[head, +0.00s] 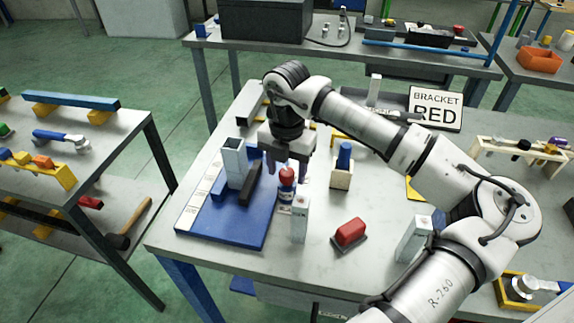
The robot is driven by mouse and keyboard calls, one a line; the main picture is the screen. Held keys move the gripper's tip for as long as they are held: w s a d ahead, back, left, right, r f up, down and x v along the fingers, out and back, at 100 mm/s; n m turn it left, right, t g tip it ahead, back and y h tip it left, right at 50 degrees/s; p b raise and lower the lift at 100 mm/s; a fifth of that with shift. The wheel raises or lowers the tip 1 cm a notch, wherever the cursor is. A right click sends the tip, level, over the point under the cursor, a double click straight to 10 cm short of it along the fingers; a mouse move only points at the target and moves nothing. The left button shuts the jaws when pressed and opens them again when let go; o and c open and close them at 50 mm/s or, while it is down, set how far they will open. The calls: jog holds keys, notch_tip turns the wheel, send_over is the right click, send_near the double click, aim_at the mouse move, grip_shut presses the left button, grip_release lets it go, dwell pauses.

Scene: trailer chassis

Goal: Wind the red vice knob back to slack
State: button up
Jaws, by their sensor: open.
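The red knob (287,175) stands on a small blue and white upright piece near the right edge of a blue base plate (230,230). An upright grey square tube (233,160) and a dark bar (250,187) stand on the plate to its left. My gripper (287,167) points down over the knob. Its jaws are open, with one finger to the left of the knob and one to the right in the picture. I cannot tell whether a finger touches the knob. The gripper body hides what is directly behind.
A white post (300,220) stands close in front of the knob. A red block (350,232) on a dark base, another white post (414,238) and a wooden block with a blue peg (343,165) stand to the right. A "BRACKET RED" sign (435,108) stands behind.

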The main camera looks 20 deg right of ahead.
jog(key=shift+c, duration=0.4)
jog(key=c, duration=0.9)
